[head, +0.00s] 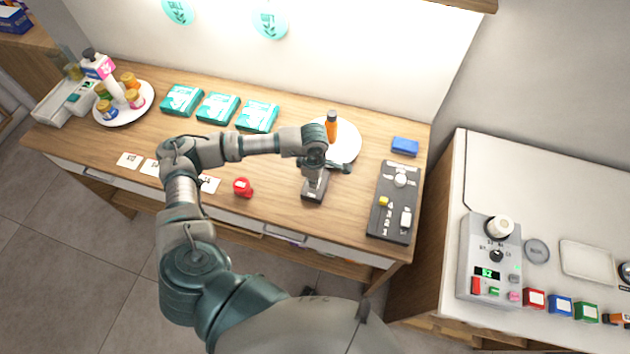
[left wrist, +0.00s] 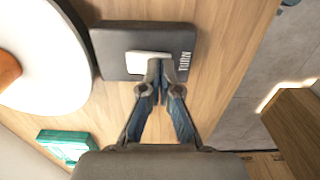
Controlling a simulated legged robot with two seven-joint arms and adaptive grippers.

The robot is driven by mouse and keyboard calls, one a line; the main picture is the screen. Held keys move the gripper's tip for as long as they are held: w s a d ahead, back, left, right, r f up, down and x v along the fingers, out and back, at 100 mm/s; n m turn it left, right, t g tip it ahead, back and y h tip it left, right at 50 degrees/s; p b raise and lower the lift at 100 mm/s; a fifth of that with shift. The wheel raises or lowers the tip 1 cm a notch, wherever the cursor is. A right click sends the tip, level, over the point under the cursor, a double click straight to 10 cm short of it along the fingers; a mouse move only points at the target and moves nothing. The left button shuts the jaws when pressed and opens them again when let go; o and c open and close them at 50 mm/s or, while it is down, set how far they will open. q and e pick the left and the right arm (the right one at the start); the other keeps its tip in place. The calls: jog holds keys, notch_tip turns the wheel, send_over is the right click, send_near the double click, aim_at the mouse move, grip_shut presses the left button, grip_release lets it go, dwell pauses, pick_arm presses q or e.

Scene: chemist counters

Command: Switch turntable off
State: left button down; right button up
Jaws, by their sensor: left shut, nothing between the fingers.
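A white round turntable (head: 350,143) with an orange bottle (head: 331,127) on it stands on the wooden counter; part of its white disc (left wrist: 45,45) shows at the left of the left wrist view. In front of it is a small dark switch box (head: 313,195) with a pale rocker; in the left wrist view the box (left wrist: 118,40) is marked "TURN" and its white rocker (left wrist: 142,64) is partly behind my fingers. My left gripper (left wrist: 162,76) is shut and empty, its tips over the rocker's edge; I cannot tell whether they touch. My right gripper is out of view.
A dark control panel (head: 379,222) and a blue block (head: 404,146) are to the right. Teal boxes (head: 217,108) line the back. A round white tray (head: 148,95) with several bottles is far left.

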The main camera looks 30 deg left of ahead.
pick_arm(q)
jog(key=shift+f, duration=0.2)
jog(key=shift+r, duration=0.1)
jog(key=shift+r+p, duration=1.75)
jog(key=shift+r, duration=1.7)
